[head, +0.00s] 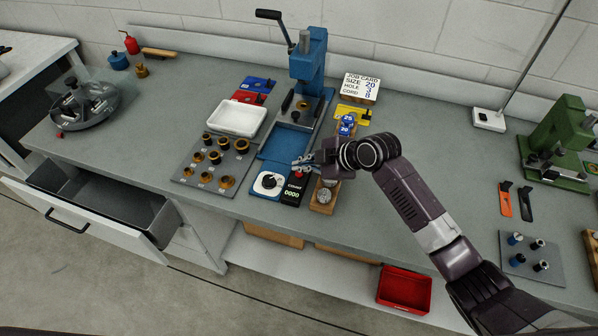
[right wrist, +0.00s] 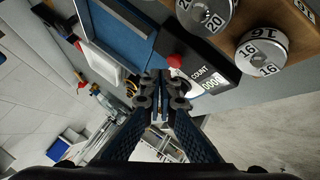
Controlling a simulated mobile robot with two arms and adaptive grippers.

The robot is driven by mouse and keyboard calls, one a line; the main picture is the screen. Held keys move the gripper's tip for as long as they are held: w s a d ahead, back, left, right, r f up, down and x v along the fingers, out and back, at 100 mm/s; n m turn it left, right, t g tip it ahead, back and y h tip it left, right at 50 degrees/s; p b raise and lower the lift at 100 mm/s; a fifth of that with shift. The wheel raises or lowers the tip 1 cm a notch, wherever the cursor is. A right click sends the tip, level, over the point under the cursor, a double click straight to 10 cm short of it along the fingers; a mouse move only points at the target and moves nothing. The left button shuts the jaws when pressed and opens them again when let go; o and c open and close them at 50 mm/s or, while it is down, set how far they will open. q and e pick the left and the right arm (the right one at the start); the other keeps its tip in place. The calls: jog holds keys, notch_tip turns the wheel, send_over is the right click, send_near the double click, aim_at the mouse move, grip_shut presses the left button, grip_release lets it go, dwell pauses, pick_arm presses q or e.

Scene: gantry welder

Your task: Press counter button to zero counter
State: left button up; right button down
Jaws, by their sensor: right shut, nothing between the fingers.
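The black counter (head: 292,193) stands near the front edge of the bench, and its display seems to read 0000. In the right wrist view the counter (right wrist: 211,76) shows the word COUNT and part of its digits. Its red button (right wrist: 174,61) shows there just beyond my fingertips. My right gripper (head: 303,161) is shut and empty, close above the button end of the counter. In the right wrist view the fingertips (right wrist: 161,78) appear beside the button; I cannot tell whether they touch it. My left gripper is out of view.
A white dial unit (head: 268,184) sits left of the counter, and a wooden block with numbered round pieces (head: 325,197) is close on its right. The blue press (head: 308,70) stands behind. A plate with bushings (head: 213,164) lies to the left.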

aim_at(301, 175)
jog(key=shift+r+p, duration=1.95)
jog(key=shift+r, duration=0.6)
jog(key=shift+f, duration=0.1)
